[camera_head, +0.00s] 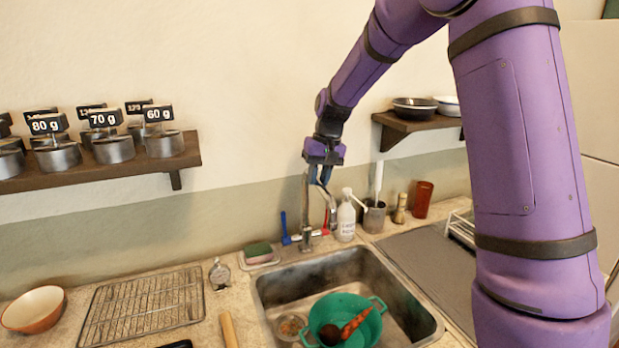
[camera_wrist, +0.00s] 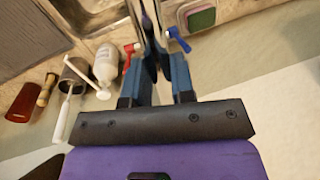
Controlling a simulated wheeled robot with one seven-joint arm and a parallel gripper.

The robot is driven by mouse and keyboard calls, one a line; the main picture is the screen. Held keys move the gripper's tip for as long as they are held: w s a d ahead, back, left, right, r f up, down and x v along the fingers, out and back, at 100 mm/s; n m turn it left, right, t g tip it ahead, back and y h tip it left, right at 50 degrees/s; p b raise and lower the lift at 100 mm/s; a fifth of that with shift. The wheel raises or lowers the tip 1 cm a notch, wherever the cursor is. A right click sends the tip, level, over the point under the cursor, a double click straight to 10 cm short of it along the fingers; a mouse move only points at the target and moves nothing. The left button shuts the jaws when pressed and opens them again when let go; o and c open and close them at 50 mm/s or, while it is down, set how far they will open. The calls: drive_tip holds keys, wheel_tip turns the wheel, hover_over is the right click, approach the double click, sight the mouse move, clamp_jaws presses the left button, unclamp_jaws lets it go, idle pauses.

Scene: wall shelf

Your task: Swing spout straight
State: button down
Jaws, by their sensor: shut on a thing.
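The metal faucet (camera_head: 305,205) stands at the back edge of the sink, with a blue handle (camera_head: 285,228) on its left and a red handle (camera_head: 326,222) on its right. Its spout (camera_head: 330,205) curves toward the sink's right side in the head view. My gripper (camera_head: 321,178) is at the top of the faucet, shut on the spout. In the wrist view, the spout (camera_wrist: 151,22) runs up from between the fingers of my gripper (camera_wrist: 155,68). The jaws partly hide where they grip it.
A white bottle (camera_head: 346,220) and a grey cup with a white-handled tool (camera_head: 374,217) stand just right of the faucet. A sponge (camera_head: 258,252) lies left. Wall shelves flank my arm.

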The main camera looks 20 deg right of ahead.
drive_tip(key=shift+d+n, duration=0.6)
drive_tip(key=shift+d, duration=0.05)
drive_tip(key=c, duration=1)
unclamp_jaws()
drive_tip(key=shift+o, duration=0.2)
wheel_tip(320, 180, up, 11)
drive_tip(key=d, duration=0.2)
drive_tip(key=shift+f, duration=0.15)
drive_tip(key=shift+d, duration=0.1)
